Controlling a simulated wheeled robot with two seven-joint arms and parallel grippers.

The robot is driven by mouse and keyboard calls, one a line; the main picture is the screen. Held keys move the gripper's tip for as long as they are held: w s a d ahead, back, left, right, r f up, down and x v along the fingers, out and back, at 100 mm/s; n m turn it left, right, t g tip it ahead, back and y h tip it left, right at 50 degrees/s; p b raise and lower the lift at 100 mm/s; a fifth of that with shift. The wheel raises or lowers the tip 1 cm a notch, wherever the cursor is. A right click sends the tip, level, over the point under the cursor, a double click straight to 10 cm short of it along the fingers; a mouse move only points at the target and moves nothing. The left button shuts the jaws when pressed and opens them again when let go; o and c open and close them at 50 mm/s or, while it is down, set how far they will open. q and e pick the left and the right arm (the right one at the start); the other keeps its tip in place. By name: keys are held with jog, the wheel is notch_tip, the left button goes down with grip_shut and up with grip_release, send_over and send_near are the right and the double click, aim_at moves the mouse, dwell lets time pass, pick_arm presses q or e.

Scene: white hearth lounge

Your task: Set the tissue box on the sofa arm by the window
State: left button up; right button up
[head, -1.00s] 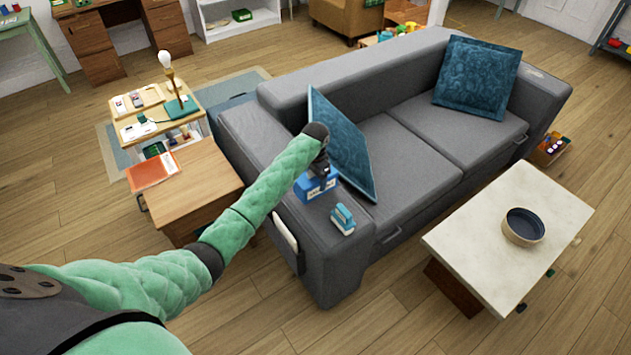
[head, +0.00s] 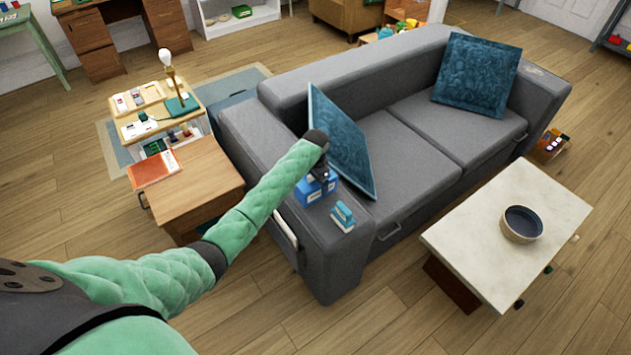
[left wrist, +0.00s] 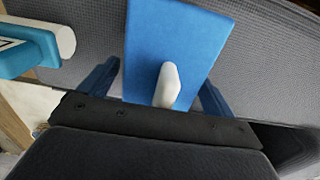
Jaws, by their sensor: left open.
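The blue tissue box (head: 314,193), with a white tissue on top, sits on the near part of the grey sofa arm (head: 345,255) at the sofa's left end. My left gripper (head: 321,178) is right at the box, above it and partly hiding it. In the left wrist view, the box (left wrist: 178,45) and its white tissue (left wrist: 167,86) lie in front of the palm. The open fingers (left wrist: 157,88) stand on either side of the box's near end. Whether they touch it is unclear. My right gripper is not in view.
A small teal-and-white item (head: 343,216) stands on the arm just right of the box. A blue cushion (head: 342,142) leans close behind. A wooden side table (head: 195,185) is at left; a pale coffee table (head: 470,235) is at right.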

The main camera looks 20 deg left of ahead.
pick_arm(q)
jog(key=shift+r, duration=0.5)
notch_tip(320, 180, up, 10)
jog(key=b, duration=0.3)
jog(key=shift+f, duration=0.15)
jog(key=shift+r, duration=0.8)
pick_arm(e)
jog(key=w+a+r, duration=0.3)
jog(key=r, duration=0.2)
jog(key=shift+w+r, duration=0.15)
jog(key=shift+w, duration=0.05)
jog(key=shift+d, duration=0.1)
